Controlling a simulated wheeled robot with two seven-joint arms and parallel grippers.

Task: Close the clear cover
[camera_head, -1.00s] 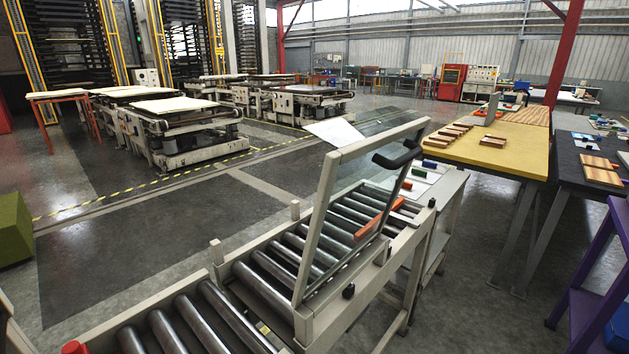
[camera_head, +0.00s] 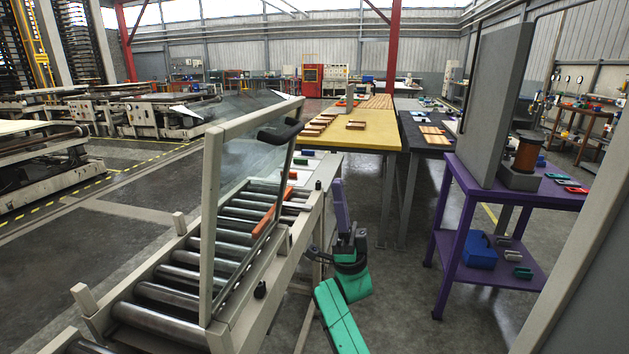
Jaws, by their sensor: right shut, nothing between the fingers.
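The clear cover (camera_head: 243,165) is a glass pane in a pale frame. It stands raised and tilted open above the roller conveyor (camera_head: 165,300). Its black handle (camera_head: 280,131) is at the upper right corner of the frame. My right gripper (camera_head: 341,197), purple at the end of a green and dark arm, points up to the right of the conveyor. It is shut and empty, apart from the cover and lower than the handle. My left gripper is out of view.
An orange piece (camera_head: 263,220) shows on the rollers behind the cover. A yellow table (camera_head: 362,132) stands beyond it, and a purple shelf (camera_head: 512,185) stands at the right. Open floor lies between my right arm and the shelf.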

